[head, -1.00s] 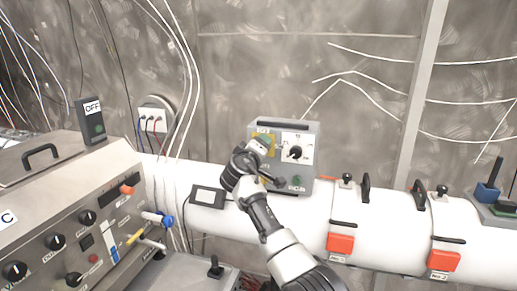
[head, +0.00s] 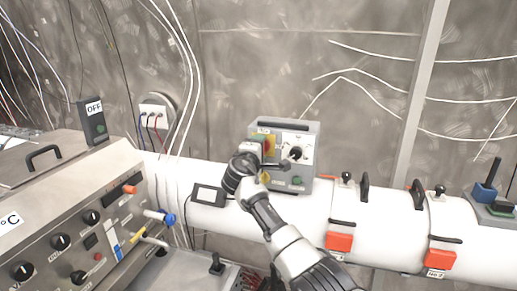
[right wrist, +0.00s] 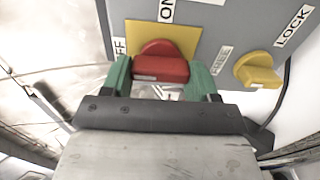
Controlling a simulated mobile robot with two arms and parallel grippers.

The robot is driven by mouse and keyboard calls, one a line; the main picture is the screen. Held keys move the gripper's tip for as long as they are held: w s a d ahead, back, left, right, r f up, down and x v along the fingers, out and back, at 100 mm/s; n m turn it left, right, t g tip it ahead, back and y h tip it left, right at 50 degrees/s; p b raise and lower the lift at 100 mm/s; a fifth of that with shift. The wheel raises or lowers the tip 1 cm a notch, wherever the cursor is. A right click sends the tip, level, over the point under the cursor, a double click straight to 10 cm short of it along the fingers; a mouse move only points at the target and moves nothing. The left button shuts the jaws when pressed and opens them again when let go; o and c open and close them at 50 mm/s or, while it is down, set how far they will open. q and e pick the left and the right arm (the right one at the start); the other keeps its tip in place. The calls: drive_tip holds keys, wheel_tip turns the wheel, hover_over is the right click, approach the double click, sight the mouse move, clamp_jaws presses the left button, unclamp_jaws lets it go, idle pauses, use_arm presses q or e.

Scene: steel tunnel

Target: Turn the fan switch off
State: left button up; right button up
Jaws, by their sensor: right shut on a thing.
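The fan switch is a red knob (right wrist: 160,68) on a yellow plate (right wrist: 133,34) on the face of a grey control box (head: 308,182). In the right wrist view an ON label stands above the knob, and a partly hidden label ending in FF is at its left. My right gripper (right wrist: 160,72) is shut on the red knob, with one green fingertip on each side. In the head view the gripper (head: 262,146) is at the box's left front and hides part of the plate. My left gripper is not in view.
A yellow knob (right wrist: 258,70) between FREE and LOCK labels is beside the switch. A black dial (head: 295,153) is at the box's upper right. The box stands on a white pipe (head: 320,205) with orange-red clamps (head: 339,242). A steel control panel (head: 110,215) is at left.

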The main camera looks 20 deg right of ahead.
drive_tip(key=shift+r, duration=0.1)
idle(0.3)
drive_tip(key=o, duration=0.9)
drive_tip(key=shift+w+d, duration=0.1)
drive_tip(key=b+v, duration=0.3)
drive_tip(key=v, duration=0.7)
drive_tip(key=shift+s+a+b, duration=0.25)
drive_tip(key=shift+s+b, duration=0.05)
drive_tip(key=shift+s, duration=0.05)
